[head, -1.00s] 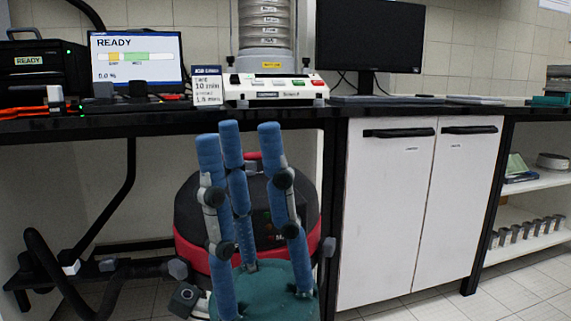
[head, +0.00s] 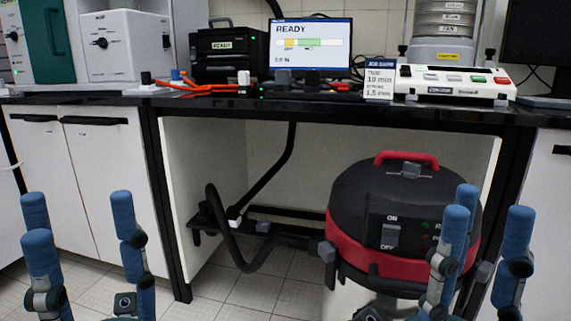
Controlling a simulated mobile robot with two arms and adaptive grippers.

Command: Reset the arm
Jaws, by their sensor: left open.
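My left gripper (head: 78,208) is low at the left of the head view. Its blue fingers point up and stand apart, with nothing between them, in front of the white cabinet. My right gripper (head: 488,210) is low at the right. Its blue fingers also point up and stand apart and empty, in front of the right side of the vacuum cleaner. Both palms are mostly cut off by the bottom edge, and my arms are out of view.
A black and red vacuum cleaner (head: 372,215) stands under the black bench (head: 205,100). A black hose (head: 222,232) lies left of it. The bench holds a READY monitor (head: 310,62), a job card (head: 380,80) and the sieve shaker (head: 455,85). A white cabinet (head: 85,170) is at left.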

